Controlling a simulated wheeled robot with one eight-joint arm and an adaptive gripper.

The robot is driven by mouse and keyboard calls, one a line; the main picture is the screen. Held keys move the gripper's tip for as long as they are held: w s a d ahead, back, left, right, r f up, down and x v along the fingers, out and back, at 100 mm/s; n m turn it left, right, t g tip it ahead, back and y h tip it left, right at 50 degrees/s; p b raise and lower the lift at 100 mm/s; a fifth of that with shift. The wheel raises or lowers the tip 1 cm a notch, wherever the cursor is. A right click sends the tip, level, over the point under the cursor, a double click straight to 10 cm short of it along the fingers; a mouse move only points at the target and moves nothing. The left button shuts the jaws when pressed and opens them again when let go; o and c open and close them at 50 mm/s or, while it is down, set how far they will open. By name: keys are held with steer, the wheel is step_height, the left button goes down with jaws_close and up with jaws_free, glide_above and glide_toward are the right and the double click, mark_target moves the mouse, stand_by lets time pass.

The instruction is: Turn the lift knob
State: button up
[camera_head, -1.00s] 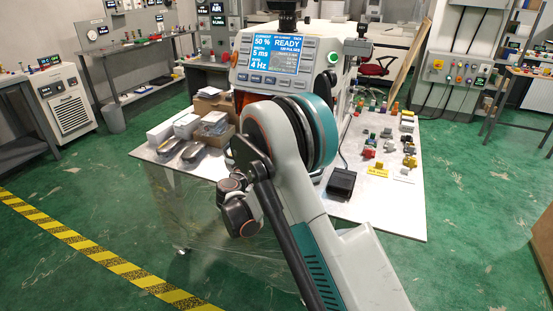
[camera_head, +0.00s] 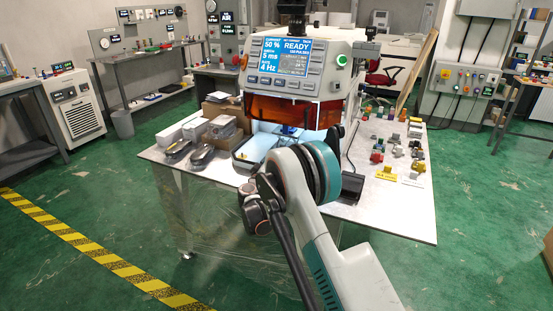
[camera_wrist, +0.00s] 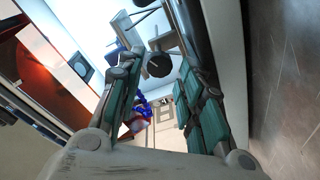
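A dark round knob (camera_wrist: 158,65) with a pale mark shows in the wrist view, likely the lift knob. My gripper (camera_wrist: 158,76) is open, with one teal-padded finger on each side of the knob in the picture. I see no clear contact, and cannot tell how far the knob lies beyond the fingertips. In the head view the machine (camera_head: 340,72) stands on the table with its lit display (camera_head: 285,57) reading READY. My arm hides the gripper and the knob there.
The machine's amber cover (camera_head: 285,110) hangs over a lit chamber and also shows in the wrist view (camera_wrist: 40,85). White boxes (camera_head: 180,128) stand left on the table (camera_head: 400,222). Small coloured parts (camera_head: 377,157) lie right.

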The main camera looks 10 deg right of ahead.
steer(key=shift+b+x, duration=0.45)
steer(key=shift+x, duration=1.65)
steer(key=shift+c, duration=0.3)
jaws_close()
steer(key=shift+n, duration=0.4)
steer(key=n, duration=0.5)
steer(key=shift+g, duration=0.3)
steer(key=n, duration=0.5)
steer(key=shift+a+g+p, duration=0.1)
steer(key=shift+g+p, duration=0.3)
steer(key=shift+n, duration=0.3)
